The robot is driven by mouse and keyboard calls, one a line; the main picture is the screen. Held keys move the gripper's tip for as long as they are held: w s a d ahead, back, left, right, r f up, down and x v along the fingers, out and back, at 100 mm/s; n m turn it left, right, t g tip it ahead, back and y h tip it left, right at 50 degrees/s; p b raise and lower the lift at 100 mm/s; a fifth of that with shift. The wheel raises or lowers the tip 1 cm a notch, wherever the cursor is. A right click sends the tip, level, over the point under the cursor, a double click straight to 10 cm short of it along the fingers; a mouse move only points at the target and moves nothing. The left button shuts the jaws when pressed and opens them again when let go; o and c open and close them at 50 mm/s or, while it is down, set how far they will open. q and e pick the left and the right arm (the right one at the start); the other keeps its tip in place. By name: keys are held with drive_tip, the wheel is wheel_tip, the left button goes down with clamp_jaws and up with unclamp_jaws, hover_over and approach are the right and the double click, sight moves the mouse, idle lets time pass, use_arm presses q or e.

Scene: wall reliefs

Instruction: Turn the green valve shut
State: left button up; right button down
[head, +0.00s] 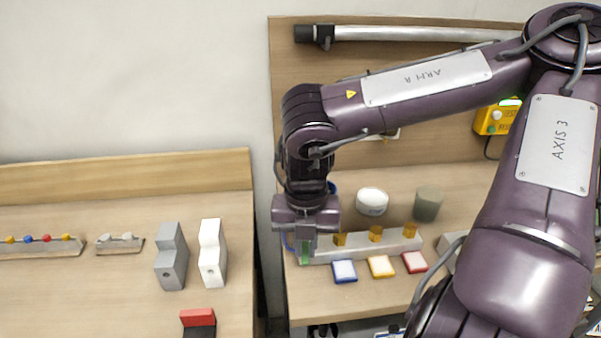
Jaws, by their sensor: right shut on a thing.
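A pale grey valve block (370,246) lies on the right-hand table, with a row of amber knobs (376,233) along its top. My right gripper (305,250) points down at the block's left end. It is shut on the green valve (304,258), of which only a small green part shows between and below the fingers. The valve's turn angle is hidden by the gripper. My left gripper is not in view.
Blue (344,271), yellow (381,266) and red (414,262) square pads lie in front of the block. A white round container (372,201) and a grey-green cup (428,204) stand behind it. A gap separates the left table (120,300).

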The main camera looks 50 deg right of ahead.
drive_tip(key=shift+s+d+r+n, duration=0.15)
drive_tip(key=shift+d+n, duration=0.1)
drive_tip(key=shift+n, duration=0.65)
drive_tip(key=c, duration=1.4)
unclamp_jaws()
drive_tip(key=shift+c, duration=0.2)
wheel_tip(320, 180, up, 8)
drive_tip(key=shift+f, duration=0.2)
